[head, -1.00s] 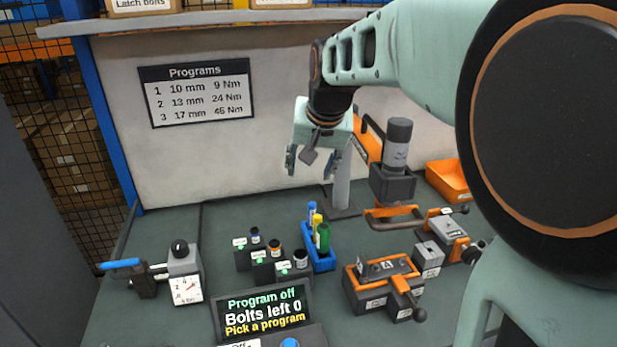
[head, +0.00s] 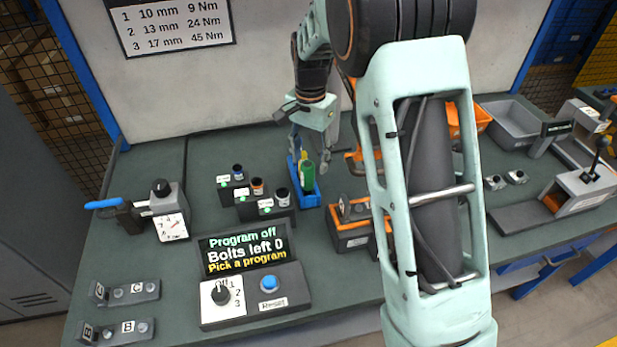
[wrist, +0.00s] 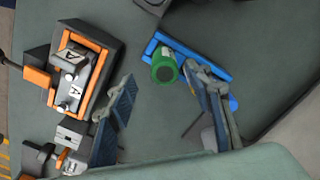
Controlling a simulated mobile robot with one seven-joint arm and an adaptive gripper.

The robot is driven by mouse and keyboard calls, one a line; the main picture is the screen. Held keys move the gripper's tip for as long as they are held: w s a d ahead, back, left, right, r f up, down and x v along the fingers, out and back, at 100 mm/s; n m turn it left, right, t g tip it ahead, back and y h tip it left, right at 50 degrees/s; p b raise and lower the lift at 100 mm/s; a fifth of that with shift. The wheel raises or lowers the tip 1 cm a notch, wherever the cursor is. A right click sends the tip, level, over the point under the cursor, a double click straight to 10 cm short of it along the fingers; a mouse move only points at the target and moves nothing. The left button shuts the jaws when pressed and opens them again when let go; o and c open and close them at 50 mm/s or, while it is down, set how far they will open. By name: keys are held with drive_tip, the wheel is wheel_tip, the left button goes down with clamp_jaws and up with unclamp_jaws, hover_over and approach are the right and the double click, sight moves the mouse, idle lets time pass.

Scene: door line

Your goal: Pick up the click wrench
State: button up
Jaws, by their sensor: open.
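A tool with a blue handle (head: 103,204) and a dark body lies at the left of the bench, against a grey block with a dial (head: 171,225); it looks like the click wrench, but I cannot read a label. My gripper (head: 308,150) is open and empty, well to the right of that tool. It hangs over the blue rack (head: 308,198), which holds a green cylinder (head: 308,176) and a yellow one. In the wrist view the green cylinder (wrist: 164,66) shows between and beyond my open fingers. The blue-handled tool is not in the wrist view.
Three small black sockets holders (head: 255,196) stand left of the rack. A program panel (head: 245,248) with a knob and blue button is in front. An orange and black fixture (head: 350,236) is partly hidden by my arm.

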sight(308, 173)
drive_tip(key=shift+w+a+f+p, duration=0.1)
drive_tip(key=shift+a+f+p, duration=0.1)
drive_tip(key=shift+f, duration=1.35)
drive_tip(key=shift+w+a+f+p, duration=0.1)
drive_tip(key=shift+f+p, duration=0.05)
drive_tip(key=shift+f, duration=1.4)
drive_tip(key=shift+c, duration=0.7)
drive_tip(key=shift+r, duration=0.1)
drive_tip(key=c, duration=1.1)
